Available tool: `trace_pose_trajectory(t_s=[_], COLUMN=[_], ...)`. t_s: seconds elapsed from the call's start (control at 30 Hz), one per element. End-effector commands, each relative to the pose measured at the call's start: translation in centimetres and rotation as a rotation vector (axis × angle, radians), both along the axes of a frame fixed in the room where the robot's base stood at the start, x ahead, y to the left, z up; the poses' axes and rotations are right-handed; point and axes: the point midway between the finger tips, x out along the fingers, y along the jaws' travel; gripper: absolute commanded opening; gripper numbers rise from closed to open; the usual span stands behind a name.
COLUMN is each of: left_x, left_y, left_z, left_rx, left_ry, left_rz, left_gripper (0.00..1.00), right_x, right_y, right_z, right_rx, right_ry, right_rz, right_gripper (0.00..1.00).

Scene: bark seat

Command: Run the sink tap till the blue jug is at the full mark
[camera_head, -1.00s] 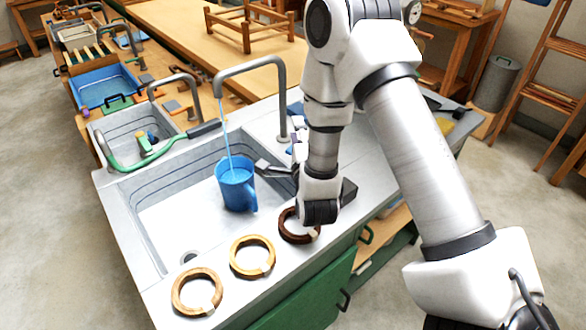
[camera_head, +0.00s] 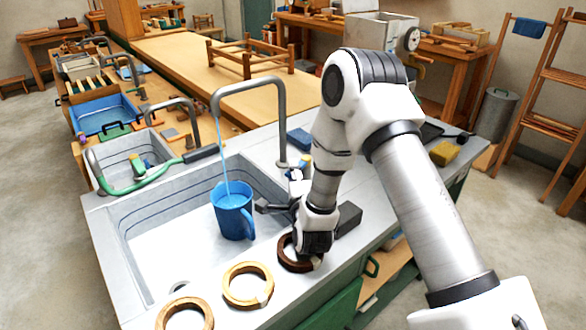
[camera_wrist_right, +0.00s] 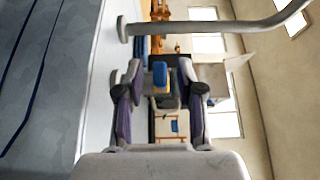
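The blue jug (camera_head: 234,218) stands upright in the sink (camera_head: 160,240), handle toward the front right. A thin blue stream of water (camera_head: 223,155) runs from the curved tap (camera_head: 248,84) into it. My right gripper (camera_head: 281,190) is just right of the jug, by the tap's base. In the right wrist view its fingers (camera_wrist_right: 160,88) are spread, with a small blue-topped part (camera_wrist_right: 160,74) showing between them; I cannot tell if they touch it. My left gripper is not in view.
Brown rings (camera_head: 297,253), (camera_head: 247,286) lie on the sink's front rim. A dark block (camera_head: 348,218) is right of my wrist. A yellow sponge (camera_head: 444,153) and a blue block (camera_head: 299,138) lie on the counter. A second basin (camera_head: 128,160) is at the left.

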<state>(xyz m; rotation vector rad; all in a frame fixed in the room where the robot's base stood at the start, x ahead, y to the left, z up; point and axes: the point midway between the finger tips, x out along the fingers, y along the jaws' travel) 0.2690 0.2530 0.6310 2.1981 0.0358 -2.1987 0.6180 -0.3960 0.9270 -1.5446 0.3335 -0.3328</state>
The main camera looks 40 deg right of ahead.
Motion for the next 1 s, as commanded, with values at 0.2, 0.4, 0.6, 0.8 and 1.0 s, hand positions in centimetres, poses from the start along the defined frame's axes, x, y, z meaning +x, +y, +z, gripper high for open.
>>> trace_pose_trajectory(t_s=[0.2,0.4,0.6,0.8,1.0], left_x=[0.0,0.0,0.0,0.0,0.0], left_y=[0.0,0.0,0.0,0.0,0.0], left_z=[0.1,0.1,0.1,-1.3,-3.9], left_rx=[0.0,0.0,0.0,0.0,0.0], left_ry=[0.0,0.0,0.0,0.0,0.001], left_rz=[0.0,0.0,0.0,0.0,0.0], left_gripper=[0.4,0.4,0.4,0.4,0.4], right_x=[0.9,0.8,0.8,1.2,2.2], right_y=[-0.4,-0.4,-0.4,-0.2,0.1], right_z=[0.0,0.0,0.0,-0.5,-0.6], right_rx=[0.0,0.0,0.0,-0.004,-0.005], right_ry=[0.0,0.0,0.0,0.0,-0.003], right_rz=[0.0,0.0,0.0,-0.043,-0.198], right_gripper=[0.38,0.13,0.0,0.0,0.0])
